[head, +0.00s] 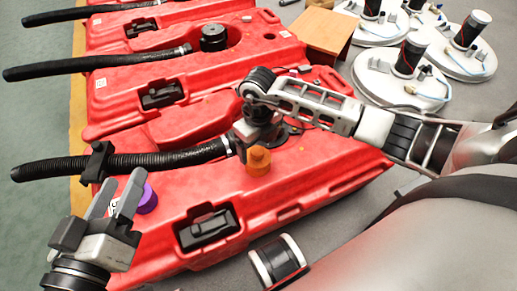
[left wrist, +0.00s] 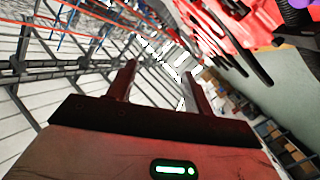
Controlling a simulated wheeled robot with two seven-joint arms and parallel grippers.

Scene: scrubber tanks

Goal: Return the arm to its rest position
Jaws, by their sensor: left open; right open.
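Several red scrubber tanks lie side by side; the nearest tank (head: 310,178) fills the middle of the head view. An orange cap (head: 258,162) and a purple cap (head: 148,200) sit on it. My left gripper (head: 117,198) is at the lower left, pointing up, its fingers apart and empty, in front of the tank's left end. In the left wrist view my left gripper (left wrist: 160,82) is open with nothing between its fingers. My right gripper (head: 252,132) hangs over the nearest tank, just behind the orange cap; its fingertips are mostly hidden.
Black corrugated hoses (head: 125,161) stick out to the left from the tanks. The green floor (head: 35,110) at the left is clear.

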